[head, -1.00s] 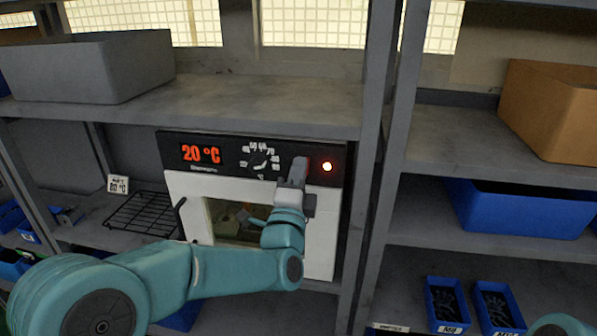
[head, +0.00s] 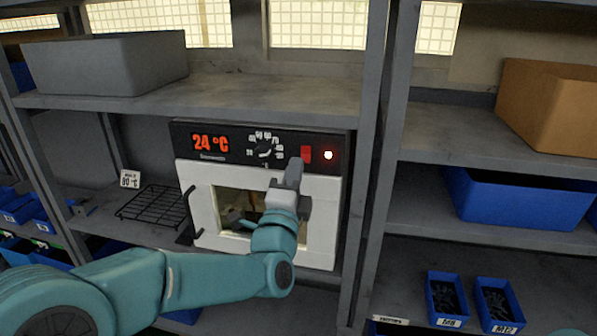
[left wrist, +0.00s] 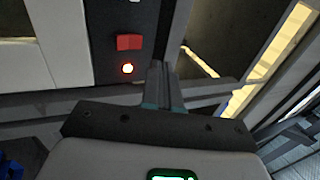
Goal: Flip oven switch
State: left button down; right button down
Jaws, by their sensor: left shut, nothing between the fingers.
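The white oven (head: 322,215) with a black control panel stands on the middle shelf. Its display (head: 210,143) reads 24 °C, and a dial (head: 263,150) sits beside it. The red switch (head: 306,153) is at the panel's right, next to a glowing indicator light (head: 328,155). In the left wrist view the red switch (left wrist: 129,42) and the lit indicator (left wrist: 127,68) show clearly. My left gripper (head: 295,166) is shut and empty, in front of the panel just below and left of the switch in the head view. Contact cannot be told. My right gripper is not in view.
A wire rack (head: 154,205) and a small 80 °C sign (head: 130,179) are left of the oven. A grey bin (head: 105,68) is on the shelf above. A shelf post (head: 370,200) stands right of the oven, with blue bins (head: 520,212) beyond.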

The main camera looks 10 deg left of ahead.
pick_arm(q)
jog(key=s+b, duration=0.2)
jog(key=s, duration=0.5)
jog(key=w+a+f+g+y, duration=0.1)
jog(key=w+a+f+g, duration=0.15)
jog(key=f, duration=0.45)
jog(key=w+a+f+g+y, duration=0.1)
jog(key=a+f, duration=0.2)
jog(key=f, duration=0.4)
jog(key=s+a+f+n+g+h, duration=0.15)
jog(key=s+f+g, duration=0.25)
jog(key=f, duration=1)
jog(key=s+f+n+g, duration=0.3)
jog(key=f+g, duration=0.1)
jog(key=f, duration=1)
jog(key=s+d+f+n+g+h, duration=0.1)
jog(key=s+d+f+n+g, duration=0.1)
jog(key=s, duration=0.5)
jog(key=s+d+f+n+g+h, duration=0.1)
jog(key=s+d+f+n+g, duration=0.1)
jog(key=s+f+n+g, duration=0.3)
jog(key=s+d+f+n+g+h, duration=0.1)
jog(key=s+d+f+n+g, duration=0.1)
jog(key=s+f+n, duration=0.3)
jog(key=s+n+g, duration=0.1)
jog(key=s+n, duration=0.3)
jog(key=s, duration=0.2)
jog(key=shift+f, duration=0.35)
